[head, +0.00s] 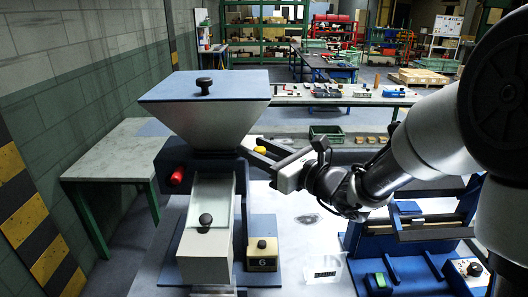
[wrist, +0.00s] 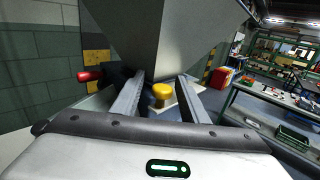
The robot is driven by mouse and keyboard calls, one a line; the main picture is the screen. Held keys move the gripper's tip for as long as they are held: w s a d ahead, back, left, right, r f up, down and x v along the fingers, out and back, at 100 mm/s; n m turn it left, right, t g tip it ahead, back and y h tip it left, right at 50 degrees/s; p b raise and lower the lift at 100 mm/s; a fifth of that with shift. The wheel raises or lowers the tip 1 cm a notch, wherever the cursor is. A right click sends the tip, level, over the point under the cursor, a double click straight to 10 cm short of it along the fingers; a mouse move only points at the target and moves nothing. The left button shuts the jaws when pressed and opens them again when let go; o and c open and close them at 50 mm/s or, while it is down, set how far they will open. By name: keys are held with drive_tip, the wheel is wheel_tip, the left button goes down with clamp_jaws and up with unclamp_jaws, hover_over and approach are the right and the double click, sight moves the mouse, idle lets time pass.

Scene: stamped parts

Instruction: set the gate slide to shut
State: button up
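The hopper (head: 210,118) is a grey funnel under a blue lid, on a dark blue housing (head: 246,165). A red knob (head: 178,176) sticks out on the housing's left side; it also shows in the wrist view (wrist: 90,75). A yellow knob (head: 260,149) shows on the right side, by my fingers. My gripper (head: 247,145) comes in from the right and is open. In the wrist view the yellow knob (wrist: 162,92) appears between the two fingers, with gaps on both sides. The slide's plate is hidden, and I cannot read its position.
Below the hopper is a sloping chute (head: 211,205) with a black knob. A small box (head: 262,250) with a label stands beside it. A blue fixture (head: 410,235) and a control box (head: 466,272) stand at the right. A small sign (head: 324,272) stands between.

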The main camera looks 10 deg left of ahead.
drive_tip(key=b+v, duration=0.1)
drive_tip(key=v, duration=1.6)
drive_tip(key=shift+s, duration=0.15)
drive_tip(key=shift+d, duration=0.1)
drive_tip(key=s+a+f+n+g+h+p, duration=0.25)
drive_tip(key=s+n+g+h, duration=0.35)
drive_tip(key=s+n, duration=0.7)
drive_tip(key=s+d+r+n+t+h+p, duration=0.2)
drive_tip(key=d+n+h, duration=0.7)
drive_tip(key=d, duration=0.9)
drive_tip(key=shift+s+r+n+t+h+p, duration=0.2)
drive_tip(key=shift+r+n+t+h+p, duration=0.15)
drive_tip(key=shift+r+n, duration=0.45)
drive_tip(key=shift+a+f, duration=0.1)
drive_tip(key=shift+f, duration=0.15)
